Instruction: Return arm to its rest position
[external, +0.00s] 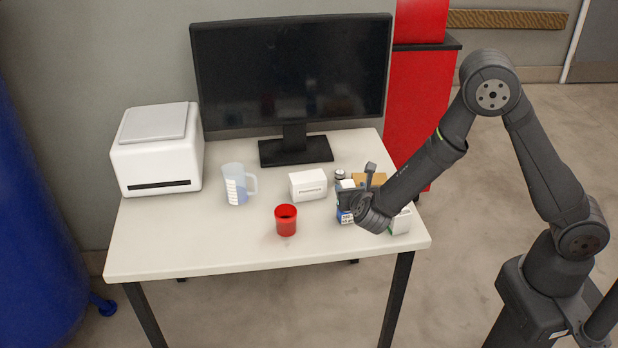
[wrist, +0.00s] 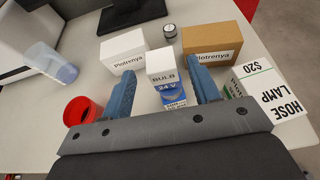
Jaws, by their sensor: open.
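My gripper (external: 358,184) is at the right side of the white table, at the end of my outstretched arm. In the wrist view its two blue fingers (wrist: 162,68) are spread apart and nothing is clamped between them. A small white and blue bulb box (wrist: 165,68) stands upright in the gap between the fingers in that view. I cannot tell how deep the fingers reach around it. In the external view the gripper partly hides this bulb box (external: 345,216).
Close by are a white box (external: 308,186), a brown box (wrist: 212,42), a hose lamp box (wrist: 268,90) and a small jar (wrist: 169,28). A red cup (external: 286,221), measuring jug (external: 235,184), white printer (external: 157,148) and monitor (external: 290,70) also stand on the table (external: 180,250). Its front left is clear.

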